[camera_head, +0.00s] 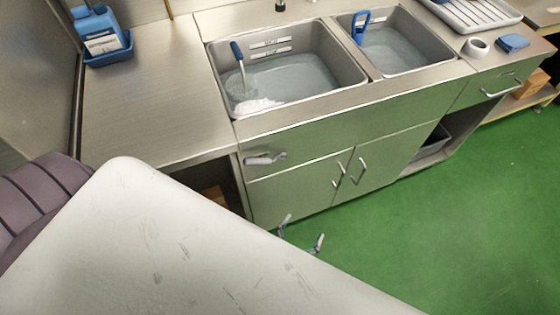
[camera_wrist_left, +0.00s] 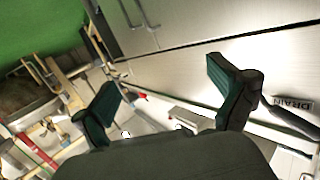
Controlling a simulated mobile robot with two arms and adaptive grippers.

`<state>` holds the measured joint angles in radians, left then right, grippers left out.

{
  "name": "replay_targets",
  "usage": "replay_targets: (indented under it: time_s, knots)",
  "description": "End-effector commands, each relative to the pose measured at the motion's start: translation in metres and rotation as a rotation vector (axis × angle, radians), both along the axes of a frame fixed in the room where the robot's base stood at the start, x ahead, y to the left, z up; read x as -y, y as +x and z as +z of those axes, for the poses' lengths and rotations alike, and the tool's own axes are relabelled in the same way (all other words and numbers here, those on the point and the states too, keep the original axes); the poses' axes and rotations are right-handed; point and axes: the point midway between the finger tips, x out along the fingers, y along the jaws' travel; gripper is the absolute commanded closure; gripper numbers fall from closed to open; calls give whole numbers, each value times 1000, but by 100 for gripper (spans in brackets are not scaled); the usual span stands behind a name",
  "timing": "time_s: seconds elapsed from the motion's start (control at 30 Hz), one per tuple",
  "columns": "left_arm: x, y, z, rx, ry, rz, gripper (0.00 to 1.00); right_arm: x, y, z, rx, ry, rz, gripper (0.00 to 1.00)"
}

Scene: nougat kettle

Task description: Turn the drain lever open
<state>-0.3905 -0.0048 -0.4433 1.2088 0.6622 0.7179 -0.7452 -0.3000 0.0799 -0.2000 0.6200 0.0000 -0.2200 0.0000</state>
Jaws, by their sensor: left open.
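The drain lever (camera_head: 265,159) is a grey handle on the steel front panel below the left basin. It lies roughly level in the head view. In the left wrist view a dark lever (camera_wrist_left: 292,120) shows at the right edge, beside a plate reading DRAIN (camera_wrist_left: 291,104). My left gripper (camera_head: 301,232) is open and empty, below and to the right of the lever in the head view, in front of the cabinet. Its two spread green-padded fingers show in the left wrist view (camera_wrist_left: 163,80), with the lever outside them, past the right finger. My right gripper is not in view.
The left basin (camera_head: 345,58) and right basin (camera_head: 440,48) hold water. Cabinet doors with bar handles (camera_head: 337,176) are below. My pale arm link covers the lower left of the head view. The green floor (camera_head: 440,240) at right is clear.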

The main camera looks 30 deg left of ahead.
Motion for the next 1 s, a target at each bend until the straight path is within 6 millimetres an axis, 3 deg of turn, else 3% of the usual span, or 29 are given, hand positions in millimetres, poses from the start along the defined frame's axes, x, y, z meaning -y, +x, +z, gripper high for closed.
replay_targets:
  time_s: [0.23, 0.6, 1.0]
  knots:
    - [-3, -23, -45, -189, 5, -116, 3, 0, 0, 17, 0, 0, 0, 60]
    - [-19, -63, -99, -437, 11, -196, 3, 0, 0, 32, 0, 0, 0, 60]
    - [-29, -84, -121, -548, 13, -213, 3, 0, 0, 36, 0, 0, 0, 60]
